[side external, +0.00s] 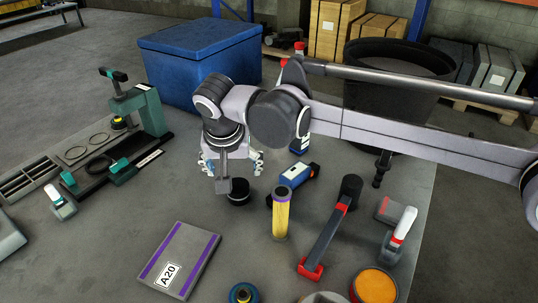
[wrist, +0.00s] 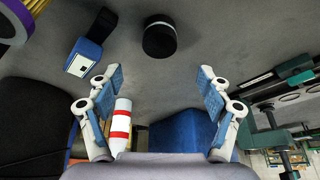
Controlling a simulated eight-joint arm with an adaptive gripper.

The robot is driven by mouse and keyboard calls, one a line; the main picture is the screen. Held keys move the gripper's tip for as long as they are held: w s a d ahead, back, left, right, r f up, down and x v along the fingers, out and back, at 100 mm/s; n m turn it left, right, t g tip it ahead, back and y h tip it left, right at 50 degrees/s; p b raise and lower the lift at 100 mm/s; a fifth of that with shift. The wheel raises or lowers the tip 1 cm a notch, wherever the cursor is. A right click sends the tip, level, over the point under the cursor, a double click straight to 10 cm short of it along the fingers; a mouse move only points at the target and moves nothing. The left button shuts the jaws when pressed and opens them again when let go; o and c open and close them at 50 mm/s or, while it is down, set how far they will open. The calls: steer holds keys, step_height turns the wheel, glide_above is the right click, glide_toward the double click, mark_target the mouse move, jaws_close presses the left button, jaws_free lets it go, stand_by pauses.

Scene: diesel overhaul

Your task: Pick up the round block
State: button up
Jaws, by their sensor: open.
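The round block is a short black cylinder (side external: 238,191) standing on the grey table in the side view. It also shows in the wrist view, at top centre (wrist: 159,38). My gripper (side external: 238,173) is above and close to the block in the side view, with its fingers spread. In the wrist view my gripper (wrist: 160,76) is open, with nothing between the fingers. The block lies beyond the fingertips there, roughly centred between them. I cannot tell the exact height gap.
A blue-and-black device (side external: 294,175) and a yellow cylinder (side external: 281,217) stand right of the block. A grey A20 case (side external: 174,260) lies in front. A green fixture (side external: 145,110) is at left and a blue bin (side external: 200,62) behind. Table left of the block is clear.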

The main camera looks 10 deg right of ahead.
mark_target(238, 185)
steer(key=x, duration=1)
steer(key=shift+s+f, duration=0.15)
jaws_close()
